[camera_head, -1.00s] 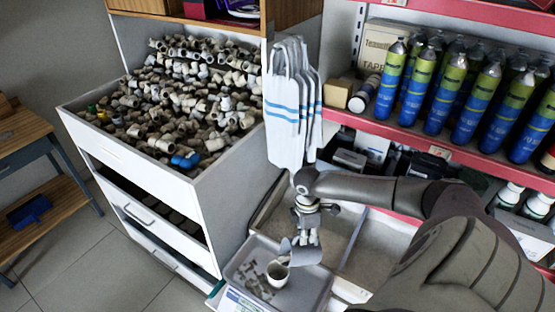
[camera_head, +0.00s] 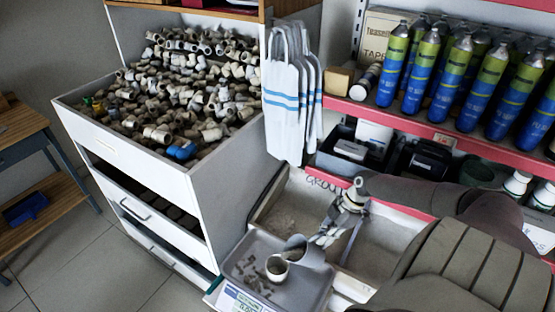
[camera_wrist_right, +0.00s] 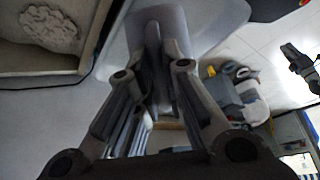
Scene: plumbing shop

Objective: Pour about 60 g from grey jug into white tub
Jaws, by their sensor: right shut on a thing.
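The white tub (camera_head: 277,269) stands upright on a grey tray (camera_head: 318,296) on a scale with a display panel in front. My right gripper (camera_head: 328,236) is shut on the grey jug (camera_head: 311,254), just above and right of the tub. The jug is tilted, with its lip close to the tub's rim. I cannot tell whether anything is flowing or how full either is. In the wrist view the fingers (camera_wrist_right: 158,85) close on a thin part of the pale jug (camera_wrist_right: 190,18). The scale reading is too small to read. My left gripper does not show.
Loose grey fittings (camera_head: 250,275) lie on the tray around the tub. A cabinet drawer full of fittings (camera_head: 190,85) is left. Blue-green cans (camera_head: 425,75) line the red-edged shelf; white bags (camera_head: 285,105) hang beside it.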

